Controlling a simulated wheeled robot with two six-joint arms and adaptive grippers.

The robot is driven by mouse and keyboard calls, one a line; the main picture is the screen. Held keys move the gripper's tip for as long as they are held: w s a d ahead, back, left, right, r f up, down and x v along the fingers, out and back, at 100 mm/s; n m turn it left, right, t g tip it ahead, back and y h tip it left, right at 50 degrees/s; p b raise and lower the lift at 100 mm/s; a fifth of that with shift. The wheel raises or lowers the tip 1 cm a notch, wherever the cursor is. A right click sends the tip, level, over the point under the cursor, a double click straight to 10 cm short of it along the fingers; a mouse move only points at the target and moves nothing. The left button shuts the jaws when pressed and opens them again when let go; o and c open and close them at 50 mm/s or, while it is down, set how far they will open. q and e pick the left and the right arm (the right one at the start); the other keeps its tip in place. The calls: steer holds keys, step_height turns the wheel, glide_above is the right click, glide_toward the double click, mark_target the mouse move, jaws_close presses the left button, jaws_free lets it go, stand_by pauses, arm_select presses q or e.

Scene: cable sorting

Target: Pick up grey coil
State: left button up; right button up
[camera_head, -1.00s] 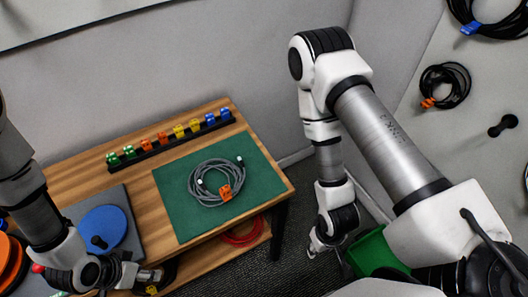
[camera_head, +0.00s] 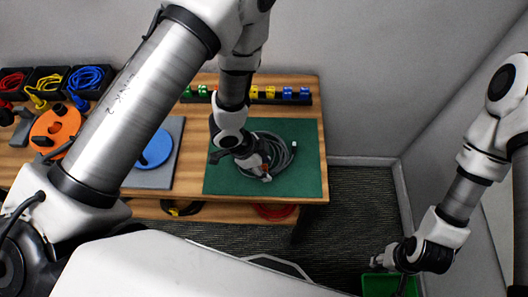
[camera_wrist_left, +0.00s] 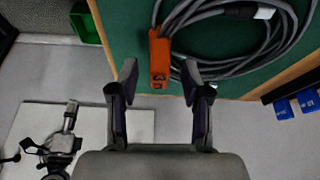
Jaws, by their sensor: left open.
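The grey coil (camera_head: 284,150) lies on the green mat (camera_head: 225,180) on the wooden table, partly hidden by my left gripper (camera_head: 256,168). In the left wrist view the coil (camera_wrist_left: 230,68) fills the top right, with an orange clip (camera_wrist_left: 159,58) around its strands. There my left gripper (camera_wrist_left: 158,80) is open, with the clip showing between and just beyond its fingertips; I cannot tell whether they touch. My right gripper (camera_head: 386,264) is far to the right, near a green bin (camera_head: 382,284); its fingers are too small to read.
A rack with green, yellow and blue clips (camera_head: 288,94) stands along the table's back. A blue disc (camera_head: 155,148) and an orange reel (camera_head: 56,128) lie left of the mat. Bins with red, yellow and blue cables (camera_head: 88,78) stand at the far left. A red cable (camera_head: 274,211) lies below the tabletop.

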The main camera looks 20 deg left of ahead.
arm_select(q)
steer(key=shift+s+a, duration=0.1)
steer(key=shift+a, duration=0.2)
steer(key=c, duration=0.3)
steer(key=shift+s, duration=0.1)
jaws_close()
steer(key=shift+r, duration=0.1)
